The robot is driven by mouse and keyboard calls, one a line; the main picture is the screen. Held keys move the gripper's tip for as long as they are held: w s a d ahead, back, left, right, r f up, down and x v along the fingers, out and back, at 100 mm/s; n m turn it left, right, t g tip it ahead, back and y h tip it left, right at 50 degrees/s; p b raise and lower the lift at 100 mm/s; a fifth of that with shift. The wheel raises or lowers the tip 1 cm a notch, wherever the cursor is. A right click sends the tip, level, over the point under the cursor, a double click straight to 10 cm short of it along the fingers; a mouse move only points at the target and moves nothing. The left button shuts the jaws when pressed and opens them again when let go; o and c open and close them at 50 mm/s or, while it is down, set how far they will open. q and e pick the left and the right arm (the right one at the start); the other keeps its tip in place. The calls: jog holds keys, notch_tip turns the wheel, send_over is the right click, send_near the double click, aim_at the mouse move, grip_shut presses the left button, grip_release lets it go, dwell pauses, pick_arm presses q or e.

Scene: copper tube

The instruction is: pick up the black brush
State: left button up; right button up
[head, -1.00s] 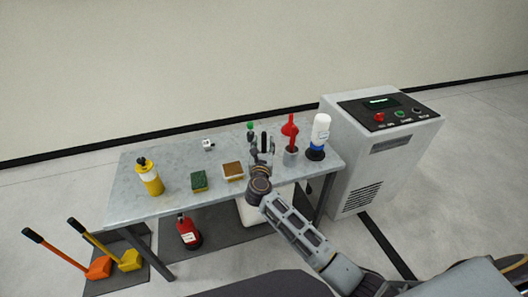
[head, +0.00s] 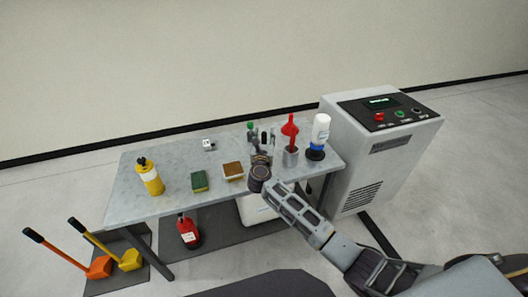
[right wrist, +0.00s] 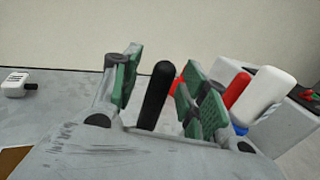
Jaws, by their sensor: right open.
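The black brush shows as an upright black handle (right wrist: 154,95) between the fingers of my right gripper (right wrist: 157,92) in the right wrist view. The fingers have green pads, stand apart on either side of the handle, and are open. The handle's lower end is hidden behind the gripper body. In the head view the black handle (head: 264,138) rises just beyond my right gripper (head: 261,150) at the back right of the table. I cannot tell whether either finger touches it. My left gripper is not in view.
On the grey table (head: 130,204), a red funnel (head: 290,127) in a metal cup (head: 290,157) and a white bottle (head: 320,130) stand right of the gripper. A grey cabinet (head: 350,150) adjoins the right side.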

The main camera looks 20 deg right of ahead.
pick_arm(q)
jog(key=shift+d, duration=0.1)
